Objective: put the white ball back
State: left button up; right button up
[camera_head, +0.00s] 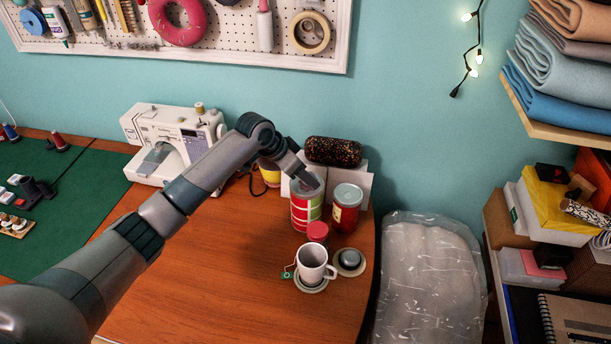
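I cannot make out a white ball in the head view. My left arm reaches in from the lower left, across the wooden table (215,290). My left gripper (308,181) is at the top of a red and green can (305,214) and covers part of its rim. Its fingers are too small and dark to show whether they are open or shut, or whether they hold anything. I cannot tell whether it touches the can. The inside of the can is hidden. My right gripper is not in view.
A red-yellow can (346,210), a red-lidded jar (317,232), a white mug (312,262) and a grey round thing (350,258) crowd nearby. A black speckled cylinder (333,151) lies behind. A sewing machine (165,130) stands left. The table's front middle is clear.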

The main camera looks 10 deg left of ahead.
pick_arm(q)
jog(key=b+v, duration=0.2)
jog(key=v, duration=0.9)
jog(key=shift+r+b, duration=0.15)
jog(key=shift+b, duration=0.2)
jog(key=shift+s+a, duration=0.1)
